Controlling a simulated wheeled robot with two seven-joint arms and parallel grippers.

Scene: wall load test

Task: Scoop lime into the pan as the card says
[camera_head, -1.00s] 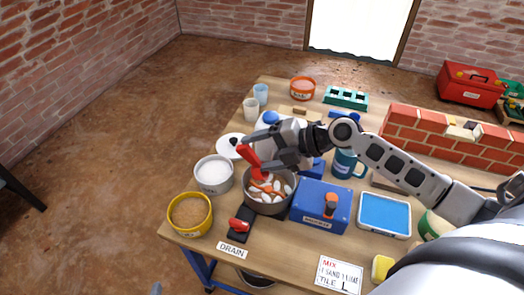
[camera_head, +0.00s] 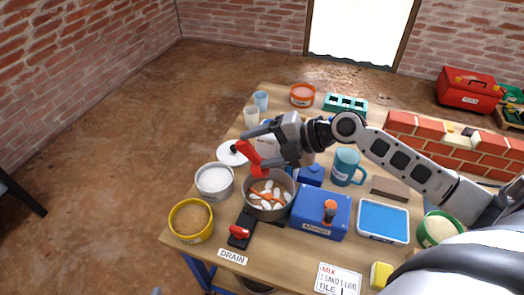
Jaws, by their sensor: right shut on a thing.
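My right gripper (camera_head: 262,143) is shut on a red thing (camera_head: 248,156), which looks like a scoop handle. It is above and behind the grey pan (camera_head: 249,203), which holds white and orange pieces (camera_head: 268,193). A white tub of white powder (camera_head: 214,181), likely the lime, stands left of the pan. A yellow-rimmed tub of brown sand (camera_head: 190,220) stands in front of it. The card (camera_head: 338,279) at the front edge reads MIX, 1 SAND, 1 LIME, TILE 1. My left gripper is not in view.
A blue box (camera_head: 318,222) with an orange knob stands right of the pan. A blue tray (camera_head: 383,220), a blue mug (camera_head: 347,165) and a brick wall piece (camera_head: 440,143) are further right. A black thing with a red knob (camera_head: 240,232) lies in front, near the DRAIN label (camera_head: 232,256).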

